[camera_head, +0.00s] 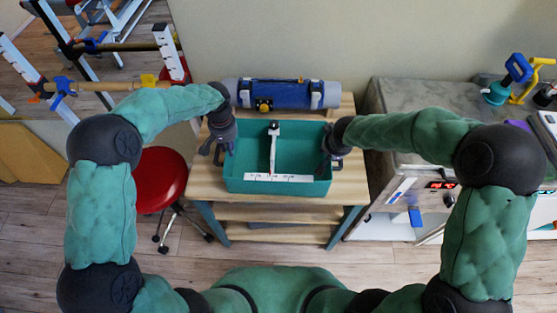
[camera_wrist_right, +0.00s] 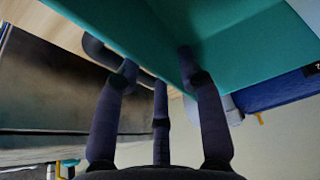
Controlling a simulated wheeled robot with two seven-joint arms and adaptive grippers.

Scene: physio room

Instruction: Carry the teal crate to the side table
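The teal crate (camera_head: 278,188) stands level on the wooden top (camera_head: 350,185) of a small table in front of me. It also fills the top of the right wrist view (camera_wrist_right: 245,55). A white upright bar and a white marked strip show in it. My left gripper (camera_head: 221,150) is at its left end, fingers spread about the end wall. My right gripper (camera_head: 331,160) is at its right end. In the right wrist view (camera_wrist_right: 158,70) its fingers stand apart near the crate's wall and a dark handle loop (camera_wrist_right: 97,48). Contact is unclear.
A blue roll (camera_head: 288,95) lies behind the crate against the wall. A red stool (camera_head: 160,180) stands at the left. A grey-topped cabinet (camera_head: 425,95) stands at the right, with several items at its far end. Wooden floor is free in front.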

